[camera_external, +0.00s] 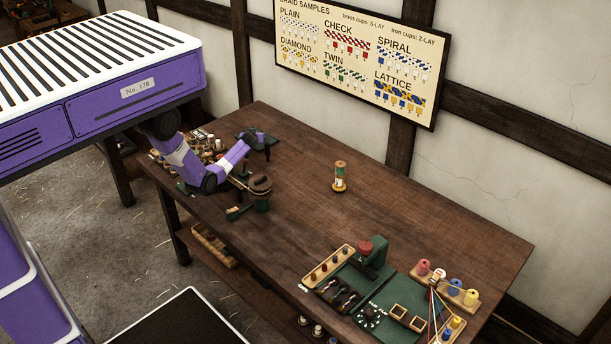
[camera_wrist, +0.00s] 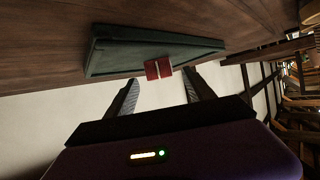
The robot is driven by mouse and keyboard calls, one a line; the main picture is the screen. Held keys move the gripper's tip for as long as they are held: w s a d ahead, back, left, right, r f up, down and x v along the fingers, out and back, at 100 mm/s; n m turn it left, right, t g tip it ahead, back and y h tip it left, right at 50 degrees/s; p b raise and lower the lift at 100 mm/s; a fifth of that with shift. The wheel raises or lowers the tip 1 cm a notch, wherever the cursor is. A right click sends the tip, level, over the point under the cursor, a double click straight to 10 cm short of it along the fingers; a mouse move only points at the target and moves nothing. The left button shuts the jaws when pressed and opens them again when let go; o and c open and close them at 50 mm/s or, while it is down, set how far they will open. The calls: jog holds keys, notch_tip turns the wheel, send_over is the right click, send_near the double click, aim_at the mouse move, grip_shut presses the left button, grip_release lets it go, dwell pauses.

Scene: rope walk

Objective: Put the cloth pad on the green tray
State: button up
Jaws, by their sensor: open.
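In the wrist view, a dark green tray (camera_wrist: 110,60) lies on the brown table. A small red piece with a pale line down its middle, which looks like the cloth pad (camera_wrist: 152,70), shows at the tray's near edge, overlapping the rim. I cannot tell whether it rests on the tray or is apart from it. My gripper (camera_wrist: 160,84) is open, with the red piece showing just beyond and between its fingertips. The pad is not distinguishable there.
Spools and small items (camera_external: 203,140) crowd the table's left end near my arm. A dark green pot with a brown top (camera_external: 261,188) and a brush (camera_external: 238,212) stand nearer. A spool (camera_external: 339,178) stands mid-table. A braiding station (camera_external: 372,258) fills the right front. The table's centre is mostly clear.

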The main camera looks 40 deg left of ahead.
jog(key=shift+v, duration=2.65)
jog(key=s+d+r+m+t+h+p, duration=0.1)
jog(key=s+d+r+t+p, duration=0.1)
jog(key=d+r+t, duration=0.5)
jog(key=s+d+r+m+t+h+p, duration=0.15)
jog(key=d+r, duration=0.35)
jog(key=r, duration=0.6)
jog(key=s+d+f+m+h+b, duration=0.15)
jog(key=s+d+f, duration=0.3)
jog(key=s, duration=0.55)
jog(key=s+d+f+m+h, duration=0.25)
jog(key=s+d+f, duration=0.2)
jog(key=s, duration=0.65)
jog(key=s+d+r+m+g+h+b, duration=0.1)
jog(key=s+d, duration=0.1)
jog(key=s, duration=0.7)
jog(key=s+d+r+m+g+h+b, duration=0.1)
jog(key=s+d+g, duration=0.1)
jog(key=s, duration=0.7)
jog(key=shift+d+r, duration=0.4)
jog(key=shift+d, duration=0.25)
